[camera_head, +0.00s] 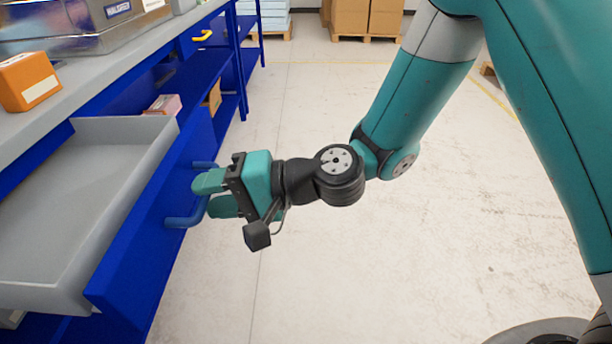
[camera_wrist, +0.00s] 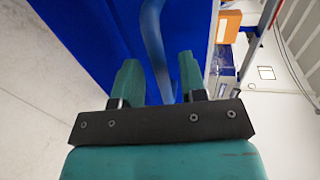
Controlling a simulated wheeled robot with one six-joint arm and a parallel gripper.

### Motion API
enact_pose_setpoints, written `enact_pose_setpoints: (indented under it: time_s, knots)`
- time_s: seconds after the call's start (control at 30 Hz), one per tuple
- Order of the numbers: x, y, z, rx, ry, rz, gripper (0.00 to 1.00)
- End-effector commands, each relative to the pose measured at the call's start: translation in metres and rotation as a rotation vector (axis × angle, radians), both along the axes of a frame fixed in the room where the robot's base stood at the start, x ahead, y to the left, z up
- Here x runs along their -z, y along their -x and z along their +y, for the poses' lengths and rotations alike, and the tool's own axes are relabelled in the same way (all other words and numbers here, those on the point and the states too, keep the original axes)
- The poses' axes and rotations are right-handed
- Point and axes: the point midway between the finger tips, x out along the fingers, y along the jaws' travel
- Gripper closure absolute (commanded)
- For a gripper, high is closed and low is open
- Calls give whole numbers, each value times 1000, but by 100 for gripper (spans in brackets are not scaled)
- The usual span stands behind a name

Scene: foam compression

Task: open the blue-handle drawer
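The blue-handle drawer (camera_head: 135,245) stands pulled out from the blue workbench, and its grey inside (camera_head: 80,190) shows as empty where visible. Its blue handle (camera_head: 186,220) is on the blue front panel. My gripper (camera_head: 206,194) is at the handle, with its teal fingers pointing at the drawer front and hiding the handle's middle. In the wrist view, the blue handle (camera_wrist: 154,45) runs down between the two fingers. The fingers of my gripper (camera_wrist: 160,75) stand apart with small gaps beside the handle, so it does not look clamped.
The grey worktop (camera_head: 90,85) carries an orange box (camera_head: 28,81) and a clear bin (camera_head: 85,25). A yellow handle (camera_head: 203,36) is on a farther drawer. Cardboard boxes (camera_head: 365,17) stand on pallets at the back. The floor right of the drawer is clear.

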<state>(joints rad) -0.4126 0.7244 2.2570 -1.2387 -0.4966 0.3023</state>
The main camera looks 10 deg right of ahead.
Motion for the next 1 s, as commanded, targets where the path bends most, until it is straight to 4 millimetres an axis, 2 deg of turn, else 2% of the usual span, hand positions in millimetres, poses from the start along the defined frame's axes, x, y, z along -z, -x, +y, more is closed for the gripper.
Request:
enact_pose_setpoints:
  time_s: [0.5,0.6,1.0]
  knots:
    - [-28,16,-127,10,-1,0,61]
    - [-21,17,-133,1,-8,-13,61]
    - [-30,21,-152,1,-3,-6,61]
